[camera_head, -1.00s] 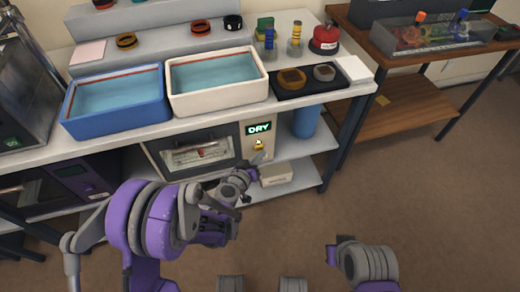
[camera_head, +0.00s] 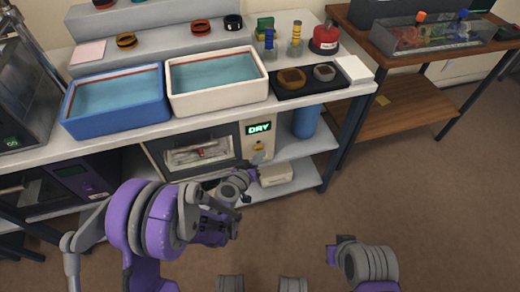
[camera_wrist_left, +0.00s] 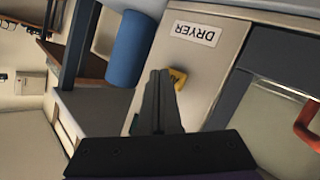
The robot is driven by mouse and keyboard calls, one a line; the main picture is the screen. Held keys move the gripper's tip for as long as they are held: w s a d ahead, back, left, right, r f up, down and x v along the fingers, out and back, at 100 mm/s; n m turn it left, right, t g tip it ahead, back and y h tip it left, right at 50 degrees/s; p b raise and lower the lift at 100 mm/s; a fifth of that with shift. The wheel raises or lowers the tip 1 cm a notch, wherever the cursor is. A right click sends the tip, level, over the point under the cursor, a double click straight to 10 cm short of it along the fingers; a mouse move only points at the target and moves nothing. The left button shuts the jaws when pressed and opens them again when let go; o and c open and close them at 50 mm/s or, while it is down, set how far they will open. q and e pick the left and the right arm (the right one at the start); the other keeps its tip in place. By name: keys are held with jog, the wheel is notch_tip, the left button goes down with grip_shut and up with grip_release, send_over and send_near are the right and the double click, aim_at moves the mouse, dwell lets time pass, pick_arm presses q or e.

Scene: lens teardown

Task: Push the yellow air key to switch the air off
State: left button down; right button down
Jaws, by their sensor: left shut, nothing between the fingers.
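The yellow air key (camera_head: 258,146) is on the dryer's front panel, below the lit green DRY display (camera_head: 259,128). In the left wrist view the yellow key (camera_wrist_left: 179,78) shows right beside my fingertips, partly hidden by them. My left gripper (camera_head: 257,159) is shut and empty, its tips at the key's lower edge in the head view. I cannot tell whether the tips touch the key. The shut fingers also show in the left wrist view (camera_wrist_left: 159,76). My right gripper is not in view; only part of that arm shows at lower right.
A blue tub (camera_head: 115,118) and a white tub (camera_head: 218,98) stand above. The floor in front is clear.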

pick_arm(q)
jog(key=s, duration=0.2)
jog(key=s+d+b, duration=0.1)
jog(key=s, duration=0.2)
jog(key=shift+s+d, duration=0.35)
jog(key=shift+d, duration=0.05)
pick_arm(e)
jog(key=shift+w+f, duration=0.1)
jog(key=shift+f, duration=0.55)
